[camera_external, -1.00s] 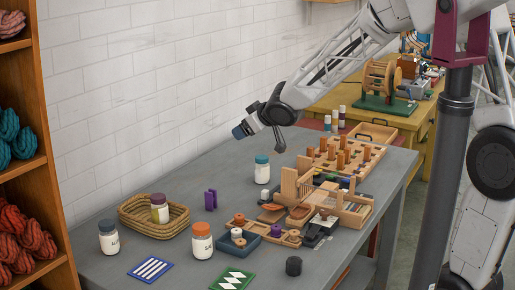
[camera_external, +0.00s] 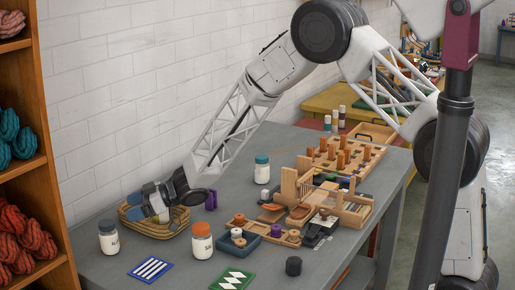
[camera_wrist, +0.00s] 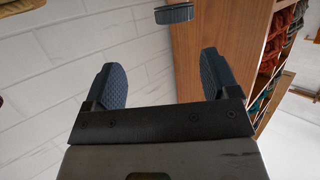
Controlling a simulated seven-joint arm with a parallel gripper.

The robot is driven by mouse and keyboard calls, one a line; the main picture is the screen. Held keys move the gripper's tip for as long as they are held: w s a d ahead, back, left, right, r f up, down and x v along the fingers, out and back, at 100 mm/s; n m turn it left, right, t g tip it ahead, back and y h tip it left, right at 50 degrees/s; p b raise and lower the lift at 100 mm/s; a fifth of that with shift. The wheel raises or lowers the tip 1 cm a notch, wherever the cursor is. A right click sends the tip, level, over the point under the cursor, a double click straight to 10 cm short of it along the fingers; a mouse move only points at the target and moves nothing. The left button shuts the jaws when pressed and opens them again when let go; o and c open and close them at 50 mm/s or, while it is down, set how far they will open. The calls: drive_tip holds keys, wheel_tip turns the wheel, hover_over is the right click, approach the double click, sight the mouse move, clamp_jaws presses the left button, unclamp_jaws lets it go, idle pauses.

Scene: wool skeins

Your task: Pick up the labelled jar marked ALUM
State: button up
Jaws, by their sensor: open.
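A white jar with a dark grey-blue lid (camera_external: 108,238) stands upright on the grey table at the left; its label is too small to read surely as ALUM. My gripper (camera_external: 134,204) is low over the wicker basket (camera_external: 172,231), to the right of and behind the jar. In the wrist view my gripper (camera_wrist: 162,72) is open, with nothing between its fingers.
An orange-lidded jar (camera_external: 202,241) stands to the right in front, a teal-lidded jar (camera_external: 262,170) farther back. A purple piece (camera_external: 211,200) stands near my wrist. Wooden frames (camera_external: 325,195) crowd the right. A striped blue card (camera_external: 150,269) lies in front. The shelf (camera_external: 50,150) borders the left.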

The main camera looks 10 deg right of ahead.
sight(110, 222)
drive_tip(key=shift+s+a+f+g, duration=0.4)
drive_tip(key=shift+s+a+f, duration=0.25)
drive_tip(key=shift+a, duration=0.1)
drive_tip(key=shift+x, duration=1.25)
drive_tip(key=shift+a, duration=0.1)
drive_tip(key=shift+x, duration=2.55)
drive_tip(key=shift+s+f, duration=0.1)
drive_tip(key=shift+f, duration=0.05)
